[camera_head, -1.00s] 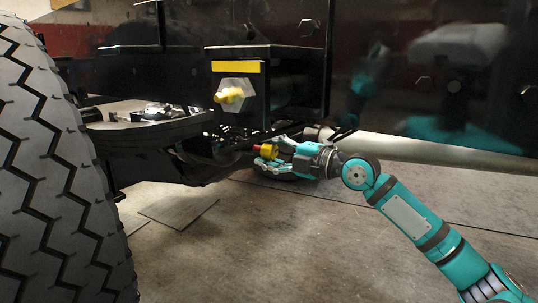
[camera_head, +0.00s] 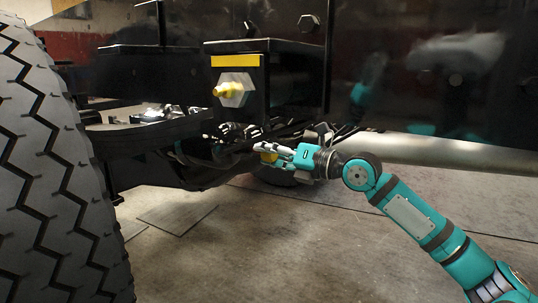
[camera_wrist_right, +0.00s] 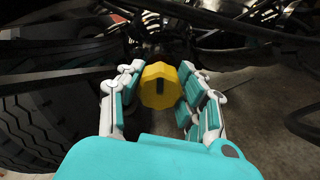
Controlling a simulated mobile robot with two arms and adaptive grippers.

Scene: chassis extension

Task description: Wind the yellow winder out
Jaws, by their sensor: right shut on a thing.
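The yellow winder (camera_head: 268,157) is a faceted yellow knob low under the chassis, below the black box. In the right wrist view the yellow winder (camera_wrist_right: 160,86) faces me with a dark slot in its middle, between the fingers. My right gripper (camera_head: 272,153) reaches in from the right and is shut on it. In the wrist view my right gripper (camera_wrist_right: 158,88) has its fingers on both sides of the knob, which hide its edges. What lies behind the knob is dark. My left gripper is not in view.
A black box (camera_head: 300,80) above the gripper carries a yellow fitting (camera_head: 228,90) on a grey hexagonal plate. A large tyre (camera_head: 50,170) fills the left. Hoses and frame parts crowd the space around the winder. The floor (camera_head: 290,240) in front is clear.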

